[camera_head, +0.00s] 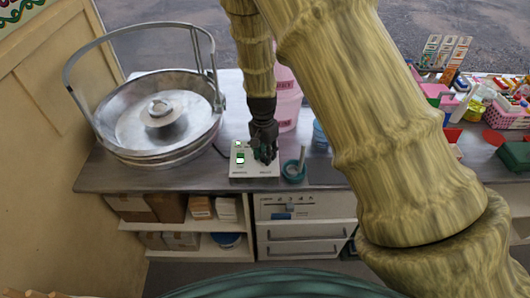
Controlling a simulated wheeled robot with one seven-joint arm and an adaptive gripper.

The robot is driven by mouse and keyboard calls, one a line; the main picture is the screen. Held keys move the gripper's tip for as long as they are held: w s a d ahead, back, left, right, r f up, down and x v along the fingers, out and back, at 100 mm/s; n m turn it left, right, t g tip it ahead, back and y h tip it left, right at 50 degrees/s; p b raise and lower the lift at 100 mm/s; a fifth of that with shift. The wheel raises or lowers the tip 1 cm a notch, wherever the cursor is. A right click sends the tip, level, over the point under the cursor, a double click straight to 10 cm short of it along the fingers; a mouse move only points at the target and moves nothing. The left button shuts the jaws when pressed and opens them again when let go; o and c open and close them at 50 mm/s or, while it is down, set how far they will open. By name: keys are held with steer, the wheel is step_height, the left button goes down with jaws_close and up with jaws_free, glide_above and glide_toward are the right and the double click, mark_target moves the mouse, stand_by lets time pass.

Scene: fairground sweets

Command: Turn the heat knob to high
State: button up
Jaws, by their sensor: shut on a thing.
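A small white control box (252,172) sits near the front edge of the grey counter, with small dark labels along its front. Two green-and-white switches (240,158) show on its left half. My gripper (265,158) points down over the box's right half, its dark fingers shut on the heat knob. The fingers hide the knob, so I cannot tell which way it points. A large metal candyfloss pan (120,127) with a raised hoop handle stands to the left of the box.
A teal tape roll (294,172) with a pale stick sits close right of the box. Pink tubs (287,108) stand behind. My arm hides the counter's middle. Crowded goods and a pink basket (503,115) lie at right. Drawers (305,230) are below.

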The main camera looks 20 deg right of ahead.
mark_target(264, 154)
steer(key=shift+w+r+m, duration=0.1)
steer(key=shift+m, duration=0.3)
steer(key=shift+d, duration=0.1)
steer(key=o, duration=1)
steer(key=r, duration=1.1)
steer(key=shift+w+r, duration=0.2)
steer(key=shift+r, duration=0.2)
